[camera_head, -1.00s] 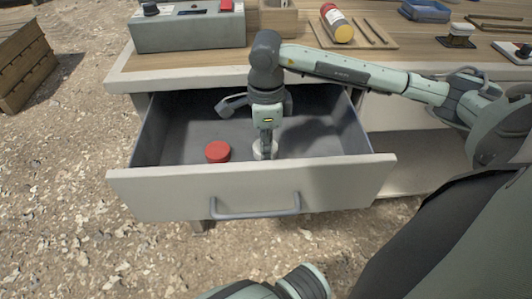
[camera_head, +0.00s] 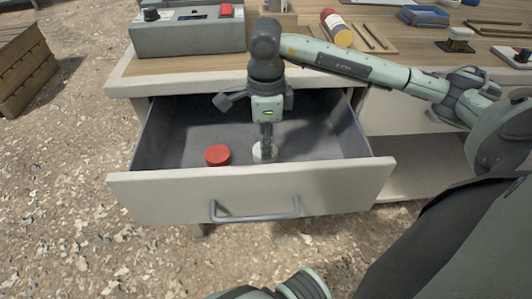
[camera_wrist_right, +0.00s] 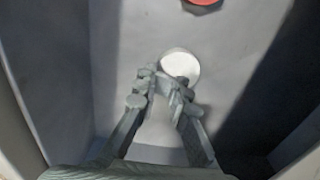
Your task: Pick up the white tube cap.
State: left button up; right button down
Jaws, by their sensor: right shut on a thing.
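The white tube cap (camera_head: 258,153) is at the open drawer's middle, low between the fingers of my right gripper (camera_head: 266,152). In the right wrist view the cap (camera_wrist_right: 181,65) is a round white disc at the fingertips (camera_wrist_right: 168,84). The right gripper points down and is shut on the cap, and its fingers partly hide it. Whether the cap touches the drawer floor is hard to tell.
A red cap (camera_head: 218,155) lies left of the white one in the drawer (camera_head: 160,200). The drawer's walls surround the right gripper. The workbench behind holds a grey-green control box (camera_head: 190,36), a red-yellow cylinder (camera_head: 336,27) and a blue tray (camera_head: 425,16).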

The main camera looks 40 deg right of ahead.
notch_tip(320, 180, up, 7)
jog(key=shift+r, duration=0.2)
jog(key=shift+c, duration=2.3)
grip_release()
